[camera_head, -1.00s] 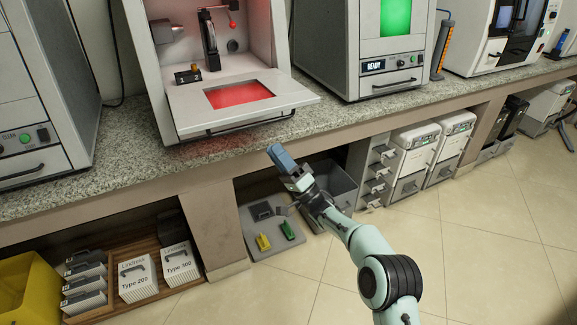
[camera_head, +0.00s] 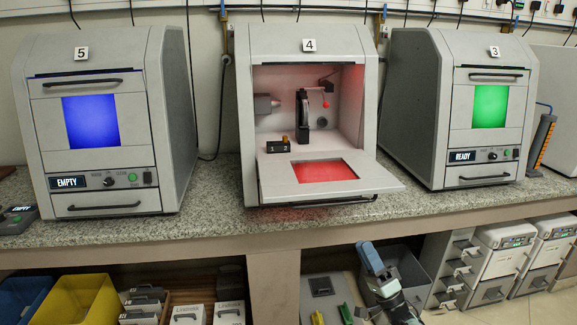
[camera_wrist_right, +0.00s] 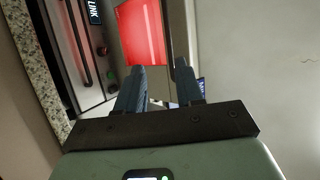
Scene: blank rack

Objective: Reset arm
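My right gripper (camera_head: 370,258) shows in the head view at the lower middle, below the counter's front edge and below the open machine 4. Its blue fingers point up. In the right wrist view the two fingers of my right gripper (camera_wrist_right: 160,82) stand apart with nothing held between them. Beyond them is a lit red panel (camera_wrist_right: 140,35) with a dark display and buttons at its left. Part of the arm behind the gripper is cut off by the lower frame edge. My left gripper is not in view.
Machine 4 (camera_head: 248,130) has its door (camera_head: 375,183) folded down over the counter (camera_head: 215,222). Machine 5 (camera_head: 140,100), lit blue, and machine 3 (camera_head: 420,80), lit green, are closed. Yellow bin (camera_head: 85,300) and grey bin (camera_head: 408,268) stand below the counter.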

